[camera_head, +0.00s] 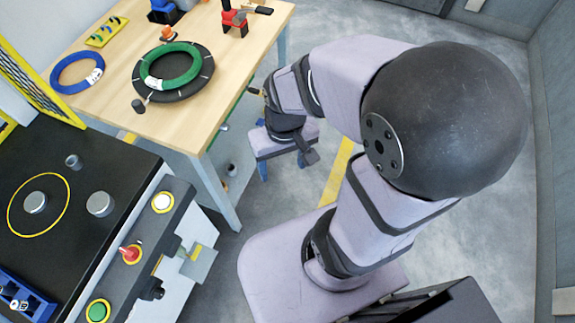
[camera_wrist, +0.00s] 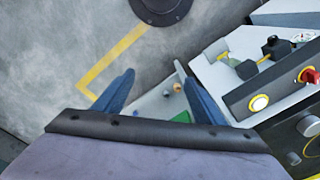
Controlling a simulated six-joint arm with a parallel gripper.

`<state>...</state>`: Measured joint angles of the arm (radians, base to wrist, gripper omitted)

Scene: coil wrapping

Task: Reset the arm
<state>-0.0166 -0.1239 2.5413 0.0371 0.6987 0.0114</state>
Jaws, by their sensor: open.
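My gripper (camera_head: 282,166) hangs beside the wooden table's right side, above the grey floor, in the head view. Its two blue fingertips point down and stand apart. In the wrist view my gripper (camera_wrist: 160,98) shows both blue fingers spread, with nothing held between them. A green coil (camera_head: 150,82) lies on a black round disc (camera_head: 203,88) on the table, away from my gripper. A blue coil (camera_head: 58,84) lies to its left.
The wooden table (camera_head: 120,112) also holds a yellow tray (camera_head: 107,31) and a red tool (camera_head: 233,20). A black-topped machine (camera_head: 105,165) with a red switch (camera_head: 130,252) stands at lower left. Bare floor (camera_head: 320,150) with a yellow line lies right of the table.

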